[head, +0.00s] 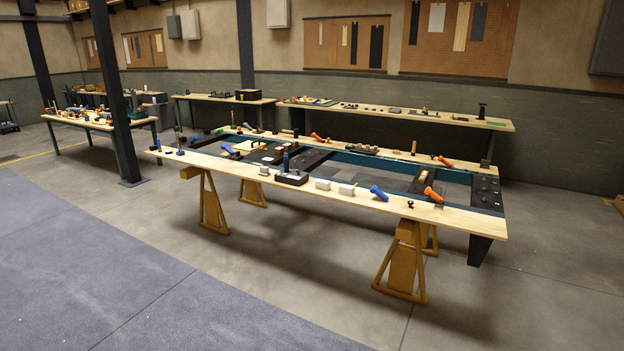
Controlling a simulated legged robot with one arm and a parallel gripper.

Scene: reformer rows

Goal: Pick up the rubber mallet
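I cannot pick out a rubber mallet for certain among the small tools. The long wooden workbench (460,216) in the middle carries several of them. A blue tool (378,193) and an orange tool (433,195) lie on its front plank toward the right. A dark block with a blue upright part (291,177) stands near the plank's middle. Another orange tool (445,161) lies on the rear plank, near a small upright wooden piece (413,147). My gripper is not in view.
Yellow sawhorses (404,262) hold up the bench and stick out at floor level. A dark post (112,95) stands left of it. A cluttered table (85,122) stands farther left, and a long bench (490,122) runs along the back wall. The front floor (180,280) is clear.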

